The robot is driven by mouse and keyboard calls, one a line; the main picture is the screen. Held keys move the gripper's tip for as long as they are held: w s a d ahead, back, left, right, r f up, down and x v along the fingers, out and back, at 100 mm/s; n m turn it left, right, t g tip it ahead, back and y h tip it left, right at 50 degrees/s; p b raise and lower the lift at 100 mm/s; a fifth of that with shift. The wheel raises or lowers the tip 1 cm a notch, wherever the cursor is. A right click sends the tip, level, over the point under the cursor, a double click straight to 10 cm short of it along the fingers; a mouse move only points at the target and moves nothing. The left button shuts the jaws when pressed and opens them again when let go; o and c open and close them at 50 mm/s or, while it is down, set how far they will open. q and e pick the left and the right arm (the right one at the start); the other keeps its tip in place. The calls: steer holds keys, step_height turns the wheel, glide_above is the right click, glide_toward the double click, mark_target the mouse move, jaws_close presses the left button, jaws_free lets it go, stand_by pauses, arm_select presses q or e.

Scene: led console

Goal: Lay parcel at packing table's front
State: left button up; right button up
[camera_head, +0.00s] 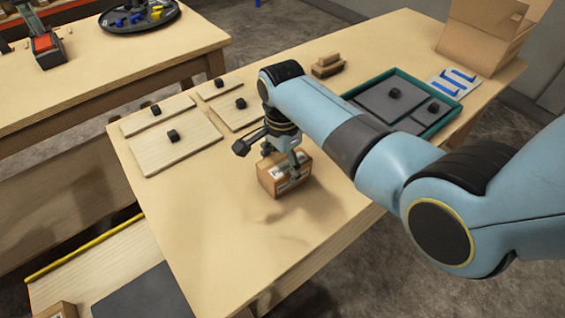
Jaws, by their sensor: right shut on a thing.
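The parcel (280,181) is a small brown cardboard box with a white label on its side. It is at the middle of the wooden packing table (245,245), toward the near part. My right gripper (284,158) comes down from above and is shut on the parcel. Its fingers partly cover the parcel's top. A shadow lies on the table below and left of the parcel; I cannot tell whether the box touches the surface. My left gripper is not in view.
Pale boards with black knobs (174,146) lie at the table's left. A teal-rimmed tray (452,116), a small brown block (327,66) and an open carton (484,40) stand farther back. The table's near end is clear. Another table (120,60) is at upper left.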

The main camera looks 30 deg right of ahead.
mark_target(282, 161)
steer(key=shift+f, duration=0.1)
steer(key=o, duration=1.6)
step_height(282, 161, up, 12)
steer(key=shift+p, duration=0.45)
